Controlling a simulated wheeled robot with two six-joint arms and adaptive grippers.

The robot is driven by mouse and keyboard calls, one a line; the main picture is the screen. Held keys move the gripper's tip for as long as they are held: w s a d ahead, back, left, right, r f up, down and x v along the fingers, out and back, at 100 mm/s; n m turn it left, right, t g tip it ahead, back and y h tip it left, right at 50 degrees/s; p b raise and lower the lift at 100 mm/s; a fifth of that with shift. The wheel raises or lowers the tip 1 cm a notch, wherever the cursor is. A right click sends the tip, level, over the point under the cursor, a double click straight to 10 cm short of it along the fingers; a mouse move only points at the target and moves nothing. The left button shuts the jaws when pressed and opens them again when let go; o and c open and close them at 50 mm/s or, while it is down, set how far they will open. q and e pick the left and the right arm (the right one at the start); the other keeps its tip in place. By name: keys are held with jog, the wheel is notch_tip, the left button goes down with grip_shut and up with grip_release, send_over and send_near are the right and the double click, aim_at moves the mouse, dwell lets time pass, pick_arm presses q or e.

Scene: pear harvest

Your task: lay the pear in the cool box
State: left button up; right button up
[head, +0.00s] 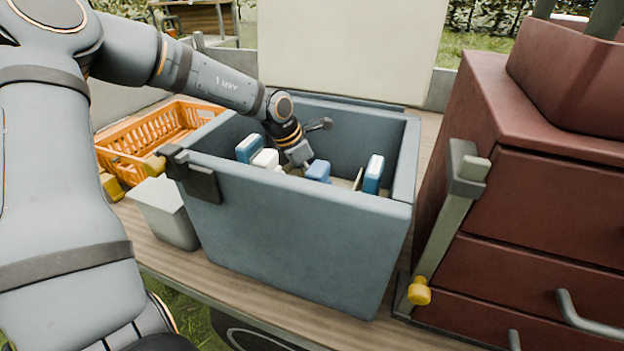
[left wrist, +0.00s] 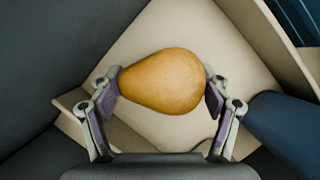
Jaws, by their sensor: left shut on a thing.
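The cool box (head: 290,235) is a blue-grey open box standing on the wooden bed, its lid raised behind it. My left arm reaches down into it, and the left gripper (head: 299,154) is partly hidden behind the front wall. In the left wrist view the pear (left wrist: 162,81), yellow-brown, lies between the two fingers of my left gripper (left wrist: 162,88), which is shut on it. A pale cream surface lies beneath the pear; I cannot tell whether the pear touches it. The pear is hidden in the head view. My right gripper is in neither view.
Blue blocks (head: 373,174) and a white block (head: 266,159) stand inside the cool box around the gripper. An orange crate (head: 128,152) and a grey bin (head: 165,212) are to the left. A dark red drawer cabinet (head: 560,200) stands close on the right.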

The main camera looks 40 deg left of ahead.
pick_arm(q)
jog(key=shift+f+b, duration=0.15)
jog(key=shift+b, duration=0.15)
jog(key=o, duration=1.3)
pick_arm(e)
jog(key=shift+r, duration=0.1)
pick_arm(q)
jog(key=shift+r+p, duration=0.35)
jog(key=shift+p, duration=0.05)
jog(key=shift+p+v, duration=1.75)
jog(key=shift+v, duration=4.2)
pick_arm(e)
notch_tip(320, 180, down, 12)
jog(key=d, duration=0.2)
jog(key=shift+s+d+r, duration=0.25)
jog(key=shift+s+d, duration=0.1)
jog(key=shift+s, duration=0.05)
